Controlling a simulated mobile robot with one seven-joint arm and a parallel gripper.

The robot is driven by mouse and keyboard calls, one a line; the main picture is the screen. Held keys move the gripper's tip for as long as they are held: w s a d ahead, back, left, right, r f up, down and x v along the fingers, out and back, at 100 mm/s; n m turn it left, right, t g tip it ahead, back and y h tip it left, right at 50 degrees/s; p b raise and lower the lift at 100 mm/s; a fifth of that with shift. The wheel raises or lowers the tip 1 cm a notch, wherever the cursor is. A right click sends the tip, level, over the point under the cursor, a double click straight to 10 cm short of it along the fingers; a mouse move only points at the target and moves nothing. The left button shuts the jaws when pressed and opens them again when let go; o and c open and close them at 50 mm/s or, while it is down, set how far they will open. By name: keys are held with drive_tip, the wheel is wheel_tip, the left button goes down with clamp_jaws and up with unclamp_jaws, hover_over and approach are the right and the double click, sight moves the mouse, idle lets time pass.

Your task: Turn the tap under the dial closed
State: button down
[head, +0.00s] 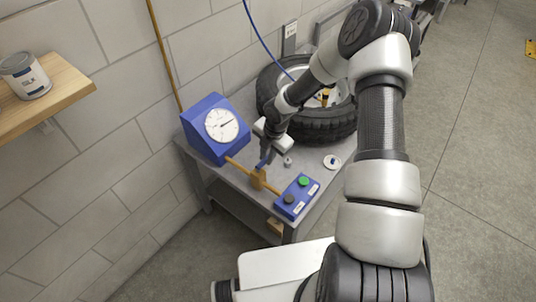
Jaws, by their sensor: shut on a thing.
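The dial (221,125) is a white round face on a blue box at the back left of the grey table. A brass pipe (237,163) runs from below the box towards the front right. The tap (258,178) sits on this pipe, with a blue lever standing up from a brass body. My gripper (265,161) reaches down from above and is shut on the tap's blue lever. The fingertips are small in this view, and the exact angle of the lever is hard to read.
A blue button box (292,207) with a green and a dark button stands at the table's (238,177) front edge. A tyre (322,123) lies behind my gripper. A small round white item (332,161) lies to the right. A wooden shelf (48,100) with a can (24,76) juts from the left wall.

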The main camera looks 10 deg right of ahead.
drive_tip(key=shift+w, duration=0.1)
idle(0.3)
drive_tip(key=c, duration=1.7)
unclamp_jaws()
drive_tip(key=shift+o, duration=0.2)
wheel_tip(320, 180, up, 17)
drive_tip(key=s+d+p, duration=0.1)
drive_tip(key=s+d, duration=0.1)
drive_tip(key=shift+s, duration=0.3)
drive_tip(key=shift+d, duration=0.1)
drive_tip(key=shift+r, duration=0.1)
